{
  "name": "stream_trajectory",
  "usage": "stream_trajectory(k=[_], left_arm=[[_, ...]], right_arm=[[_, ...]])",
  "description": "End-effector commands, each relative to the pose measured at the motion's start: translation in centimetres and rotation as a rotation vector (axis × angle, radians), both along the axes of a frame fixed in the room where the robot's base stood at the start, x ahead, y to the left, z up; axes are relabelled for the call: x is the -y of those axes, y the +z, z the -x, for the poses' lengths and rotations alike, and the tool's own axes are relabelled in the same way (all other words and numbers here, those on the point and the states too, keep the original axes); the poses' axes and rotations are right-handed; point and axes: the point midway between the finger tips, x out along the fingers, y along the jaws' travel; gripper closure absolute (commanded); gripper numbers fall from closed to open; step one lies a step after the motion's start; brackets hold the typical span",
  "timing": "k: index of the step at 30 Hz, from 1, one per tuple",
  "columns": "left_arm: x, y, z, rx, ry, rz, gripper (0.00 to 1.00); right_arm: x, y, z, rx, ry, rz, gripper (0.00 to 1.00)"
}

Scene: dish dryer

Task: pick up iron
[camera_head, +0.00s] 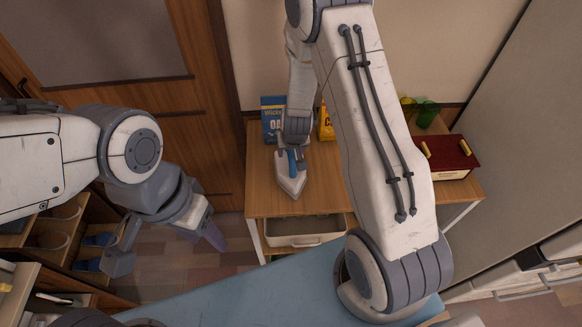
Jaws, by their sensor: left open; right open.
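The iron (290,184) is white with a blue handle and stands on the wooden table, its pointed end toward me. My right gripper (291,155) reaches down from above at the iron's handle, with its fingers open. The fingers appear to be on either side of the blue handle, but I cannot tell whether they touch it. My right gripper's body hides the back of the iron. My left gripper (165,249) is open and empty, low on the left, well away from the iron.
The wooden table (322,190) also holds a blue box (270,112), an orange box (326,122), green cups (427,112) and a dark red box (450,153). A white bin (300,240) sits beneath it. A light blue ironing board (260,300) lies in front. Shelves with shoes stand left.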

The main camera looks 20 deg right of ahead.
Motion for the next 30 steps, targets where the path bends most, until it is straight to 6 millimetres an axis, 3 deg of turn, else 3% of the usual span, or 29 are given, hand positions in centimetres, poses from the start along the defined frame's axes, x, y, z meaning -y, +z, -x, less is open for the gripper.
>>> stream_trajectory(k=[3, 11, 16, 30], left_arm=[[0.00, 0.18, -0.01, 0.000, 0.000, 0.000, 0.50], [0.00, 0.15, 0.00, 0.000, -0.001, 0.000, 0.50], [0.00, 0.15, 0.00, 0.000, -0.001, 0.000, 0.50], [0.00, 0.16, 0.00, 0.000, -0.001, 0.000, 0.50]], right_arm=[[0.09, -0.94, -0.38, 0.000, 0.000, 0.000, 0.37], [0.08, -1.12, -0.51, 0.002, 0.000, 0.000, 0.37], [0.07, -1.12, -0.49, 0.001, 0.000, 0.000, 1.00], [0.06, -1.11, -0.45, 0.000, 0.001, 0.000, 1.00]])
